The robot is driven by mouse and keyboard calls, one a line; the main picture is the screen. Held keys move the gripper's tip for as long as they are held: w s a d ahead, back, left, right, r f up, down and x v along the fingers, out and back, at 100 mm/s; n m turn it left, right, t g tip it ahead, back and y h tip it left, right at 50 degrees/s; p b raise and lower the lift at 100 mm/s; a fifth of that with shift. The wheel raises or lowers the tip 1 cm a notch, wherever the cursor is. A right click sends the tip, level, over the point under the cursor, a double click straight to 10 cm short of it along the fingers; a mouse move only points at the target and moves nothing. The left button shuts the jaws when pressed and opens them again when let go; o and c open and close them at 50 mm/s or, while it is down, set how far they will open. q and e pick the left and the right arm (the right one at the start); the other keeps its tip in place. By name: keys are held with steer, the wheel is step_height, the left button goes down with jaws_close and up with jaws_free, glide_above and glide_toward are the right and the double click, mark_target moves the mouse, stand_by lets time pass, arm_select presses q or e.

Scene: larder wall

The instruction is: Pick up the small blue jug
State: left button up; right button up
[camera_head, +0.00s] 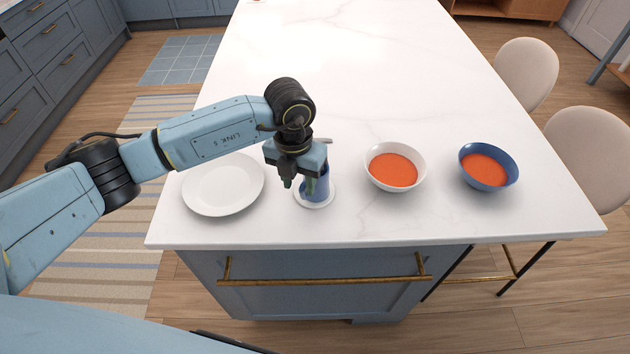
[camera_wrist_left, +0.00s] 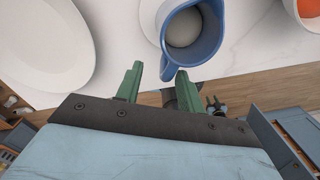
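The small blue jug (camera_head: 323,187) stands upright on a white saucer (camera_head: 315,204) near the counter's front edge. My left gripper (camera_head: 298,186) is over the jug's left side in the head view and hides part of it. A small dark part in the wrist view may be my right gripper, too small to read.
A white plate (camera_head: 223,184) lies left of the jug. A white bowl (camera_head: 396,184) and a blue bowl (camera_head: 489,189), both with orange-red contents, stand to the right. The white counter (camera_head: 350,60) is clear behind them. A drawer with a brass handle (camera_head: 325,282) is below the front edge.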

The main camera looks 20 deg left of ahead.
arm_select(q)
steer(key=shift+d+f+p, duration=0.15)
steer(key=shift+d+f, duration=0.1)
steer(key=shift+f, duration=0.95)
steer(key=shift+d+f+p, duration=0.15)
steer(key=shift+d+f, duration=0.05)
steer(key=shift+f, duration=0.95)
jaws_close()
